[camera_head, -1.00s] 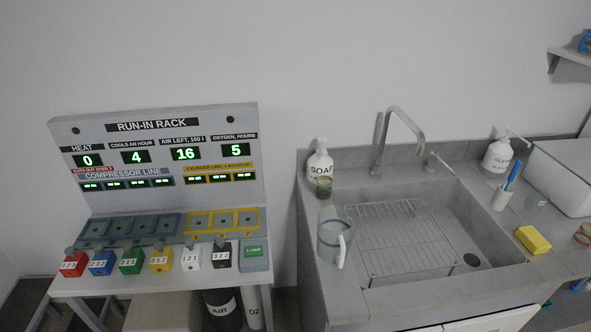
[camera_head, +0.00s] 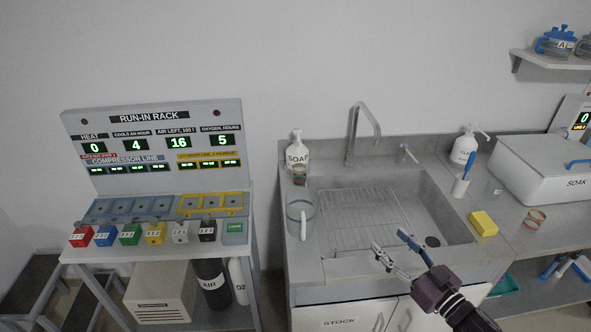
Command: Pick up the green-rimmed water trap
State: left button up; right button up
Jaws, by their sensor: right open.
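A small jar (camera_head: 299,176) stands on the sink counter in front of the soap bottle. Its rim looks greenish, but it is too small to tell whether it is the green-rimmed water trap. Another small clear cup with a reddish-orange rim (camera_head: 535,219) stands on the counter at the right. My right gripper (camera_head: 388,240) is open and empty over the front of the sink, to the right of and nearer than the small jar, well apart from it. My left gripper is not in view.
A clear jug (camera_head: 300,217) stands at the sink's left edge. The tap (camera_head: 353,135) rises behind the basin. A yellow sponge (camera_head: 483,223) and a white soak tub (camera_head: 545,168) are at the right. The run-in rack (camera_head: 155,145) stands at the left.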

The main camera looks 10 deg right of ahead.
aim_at(299, 170)
jog(key=i+j, duration=0.2)
jog(key=i, duration=0.2)
jog(key=i+j, duration=0.25)
jog(key=i, duration=0.2)
jog(key=i+j, duration=0.2)
jog(key=i, duration=0.2)
